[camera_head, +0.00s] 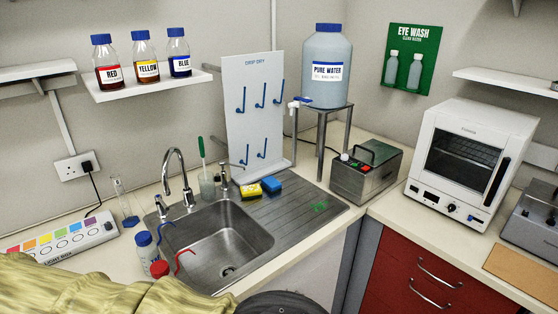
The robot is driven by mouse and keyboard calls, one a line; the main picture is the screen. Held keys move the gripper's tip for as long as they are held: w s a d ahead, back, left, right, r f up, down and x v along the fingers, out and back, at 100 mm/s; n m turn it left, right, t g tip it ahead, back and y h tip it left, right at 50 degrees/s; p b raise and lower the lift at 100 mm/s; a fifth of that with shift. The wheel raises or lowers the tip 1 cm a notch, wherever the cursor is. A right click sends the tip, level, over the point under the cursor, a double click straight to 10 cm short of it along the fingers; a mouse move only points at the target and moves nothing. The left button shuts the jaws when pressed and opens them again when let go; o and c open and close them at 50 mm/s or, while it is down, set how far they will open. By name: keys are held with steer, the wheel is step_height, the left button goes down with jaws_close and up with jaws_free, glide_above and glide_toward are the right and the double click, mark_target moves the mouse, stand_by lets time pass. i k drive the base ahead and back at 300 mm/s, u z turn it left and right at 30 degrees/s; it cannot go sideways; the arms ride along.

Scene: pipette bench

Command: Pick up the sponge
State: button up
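Two small sponge-like blocks lie at the back of the sink's drainer, below the white drip-dry board. One is yellow with a dark side (250,191); the other is blue (272,185), close to its right. Which of them is the sponge, or whether both are, I cannot tell. The steel sink (222,236) is to their front left and its basin looks empty. My gripper is not in view, so I cannot see whether it is open or holds anything.
The tap (178,172) rises behind the basin. The drip-dry board (255,110) stands behind the blocks. Wash bottles (147,247) stand at the sink's front left. A grey bath unit (366,173) is right of the drainer. The ribbed drainer (300,208) is mostly clear.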

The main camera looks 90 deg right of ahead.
mark_target(255, 190)
steer(key=z, duration=1.85)
